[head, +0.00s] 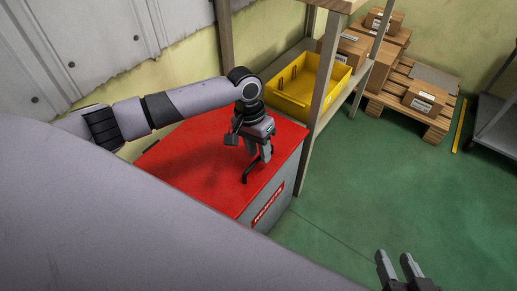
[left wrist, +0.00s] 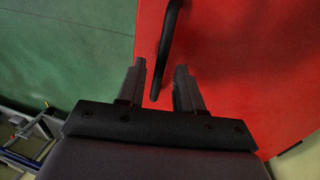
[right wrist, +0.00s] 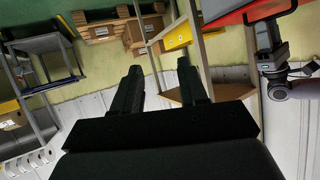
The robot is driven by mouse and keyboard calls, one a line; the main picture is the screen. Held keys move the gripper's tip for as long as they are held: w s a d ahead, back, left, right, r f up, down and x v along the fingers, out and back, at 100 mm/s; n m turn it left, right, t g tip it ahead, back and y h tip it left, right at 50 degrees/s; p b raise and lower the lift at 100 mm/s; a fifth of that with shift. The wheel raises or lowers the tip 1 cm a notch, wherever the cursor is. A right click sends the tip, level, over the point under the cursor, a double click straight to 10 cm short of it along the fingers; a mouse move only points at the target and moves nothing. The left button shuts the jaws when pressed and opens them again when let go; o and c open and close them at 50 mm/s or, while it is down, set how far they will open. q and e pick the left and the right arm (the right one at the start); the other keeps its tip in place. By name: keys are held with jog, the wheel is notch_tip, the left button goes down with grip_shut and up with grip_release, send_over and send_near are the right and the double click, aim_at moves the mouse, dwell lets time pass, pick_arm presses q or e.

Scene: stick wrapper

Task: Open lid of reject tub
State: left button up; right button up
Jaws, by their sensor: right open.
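The reject tub has a flat red lid (head: 190,165) and a grey front with a red label (head: 268,204). The lid lies flat on the tub. A black bar handle (head: 247,174) stands on it near the front edge. My left gripper (head: 252,147) points down over the handle, fingers apart. In the left wrist view the handle (left wrist: 170,45) runs into the gap between the open fingertips (left wrist: 160,68); I cannot tell whether they touch it. My right gripper (head: 397,262) is open and empty over the floor at lower right; its fingers (right wrist: 160,78) are apart in its own view.
A wooden shelf post (head: 323,65) stands right beside the tub, with a yellow bin (head: 305,85) on the shelf behind. A wall is at the left. Cardboard boxes (head: 424,98) on a pallet and a grey cart (head: 497,125) stand farther back. Green floor (head: 390,180) is clear at right.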

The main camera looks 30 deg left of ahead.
pick_arm(q)
grip_shut()
pick_arm(e)
jog(key=shift+r, duration=0.1)
